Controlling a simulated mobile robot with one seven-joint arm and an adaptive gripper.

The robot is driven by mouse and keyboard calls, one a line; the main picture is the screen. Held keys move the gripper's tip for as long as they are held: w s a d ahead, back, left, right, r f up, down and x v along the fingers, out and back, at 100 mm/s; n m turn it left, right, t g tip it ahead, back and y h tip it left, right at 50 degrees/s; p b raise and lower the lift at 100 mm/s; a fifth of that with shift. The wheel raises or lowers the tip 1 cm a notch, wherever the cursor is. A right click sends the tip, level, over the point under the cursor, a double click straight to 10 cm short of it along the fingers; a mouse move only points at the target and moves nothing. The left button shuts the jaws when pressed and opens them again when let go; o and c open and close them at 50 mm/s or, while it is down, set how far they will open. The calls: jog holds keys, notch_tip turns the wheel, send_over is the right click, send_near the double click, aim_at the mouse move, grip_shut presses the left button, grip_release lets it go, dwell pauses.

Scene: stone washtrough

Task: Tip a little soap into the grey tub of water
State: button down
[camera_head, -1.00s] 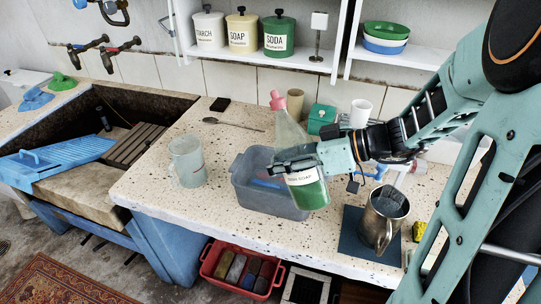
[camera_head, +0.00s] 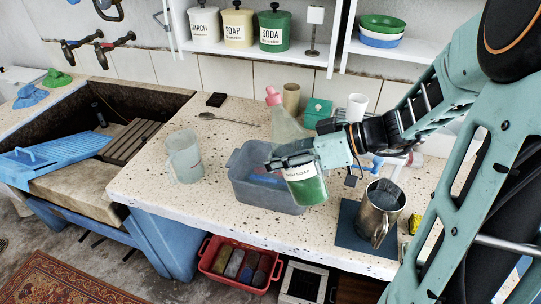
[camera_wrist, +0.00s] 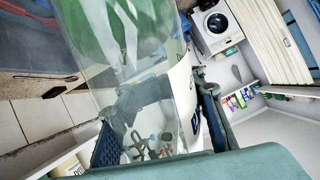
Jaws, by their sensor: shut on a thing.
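My gripper (camera_head: 288,162) is shut on a clear soap bottle (camera_head: 286,127) with a pink cap, green liquid in its lower part and a white label. The bottle leans, its cap up and to the left, and appears in front of the right part of the grey tub (camera_head: 240,183). I cannot tell its exact height over the tub. The tub stands on the speckled counter, partly hidden by the bottle and gripper; something blue shows inside. In the wrist view the bottle (camera_wrist: 135,50) fills the upper middle, with green liquid at the top.
A clear jug (camera_head: 184,158) stands left of the tub. A metal pitcher (camera_head: 378,212) stands on a blue mat to the right. A green box (camera_head: 316,112), a tan cup (camera_head: 291,97) and a white cup (camera_head: 357,106) stand behind. The stone sink (camera_head: 75,185) is at left.

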aim_at(286, 179)
jog(key=shift+s+d+f+h, duration=0.25)
jog(key=shift+s+d+h, duration=0.1)
jog(key=shift+h, duration=0.05)
jog(key=shift+s+d+f+m+g+p, duration=0.15)
jog(key=shift+m+g+p, duration=0.15)
jog(key=shift+p, duration=0.15)
dwell(0.5)
jog(key=shift+s+d+f+h, duration=0.25)
jog(key=shift+f+h, duration=0.05)
jog(key=shift+h, duration=0.1)
jog(key=shift+s+d+f+g+p, duration=0.1)
jog(key=shift+g+p, duration=0.2)
jog(key=shift+p, duration=0.05)
dwell(0.4)
jog(key=shift+s+d+f+h, duration=0.3)
jog(key=shift+f+h, duration=0.05)
jog(key=shift+h, duration=0.15)
jog(key=shift+s+f+m+g+p, duration=0.1)
jog(key=shift+m+g+p, duration=0.2)
jog(key=shift+p, duration=0.1)
dwell(0.4)
jog(key=shift+s+d+f, duration=0.1)
jog(key=shift+d, duration=0.05)
jog(key=shift+s+d+f+h, duration=0.15)
jog(key=shift+d+f+h, duration=0.05)
jog(key=shift+f+h, duration=0.1)
jog(key=shift+p, duration=0.35)
dwell(0.3)
